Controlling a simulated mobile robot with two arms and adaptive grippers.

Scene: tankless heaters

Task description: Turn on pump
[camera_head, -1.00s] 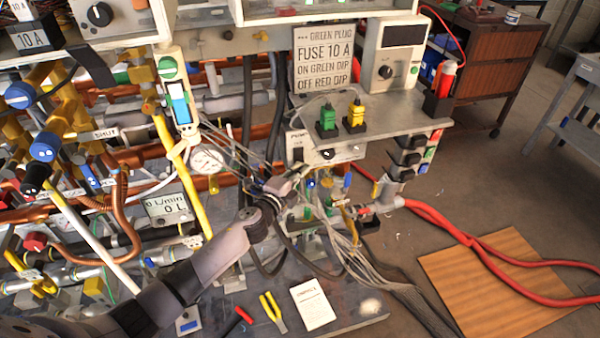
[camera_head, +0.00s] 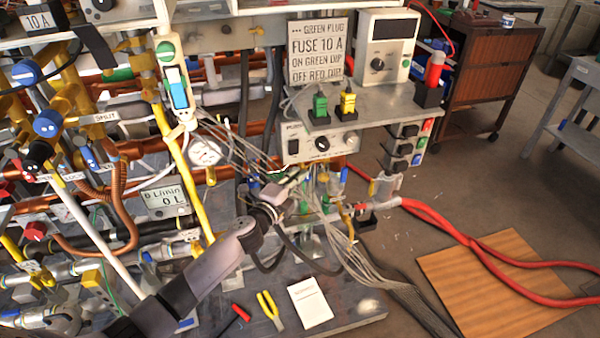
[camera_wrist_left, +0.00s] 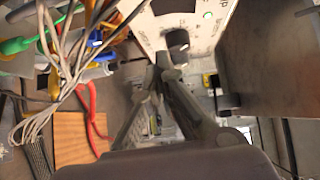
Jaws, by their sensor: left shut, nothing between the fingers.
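The pump panel (camera_head: 345,146) is a pale box front under the grey shelf, with a label that seems to start with "PUMP". It carries a dark switch (camera_head: 293,147) on its left and a round black knob (camera_head: 322,144) in the middle. My left gripper (camera_head: 300,182) is just below the panel's lower left edge. In the left wrist view its fingers (camera_wrist_left: 160,68) are shut and empty, with the tips close to the panel (camera_wrist_left: 207,32) and a dark control (camera_wrist_left: 178,42) on it. I cannot tell whether they touch. My right gripper is out of view.
Grey cables (camera_head: 345,240) hang close to the left gripper. Green (camera_head: 319,105) and yellow (camera_head: 347,103) plugs stand on the shelf above. Copper and yellow pipes crowd the left. Red hoses (camera_head: 450,228) run right across the floor past a wooden board (camera_head: 500,285).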

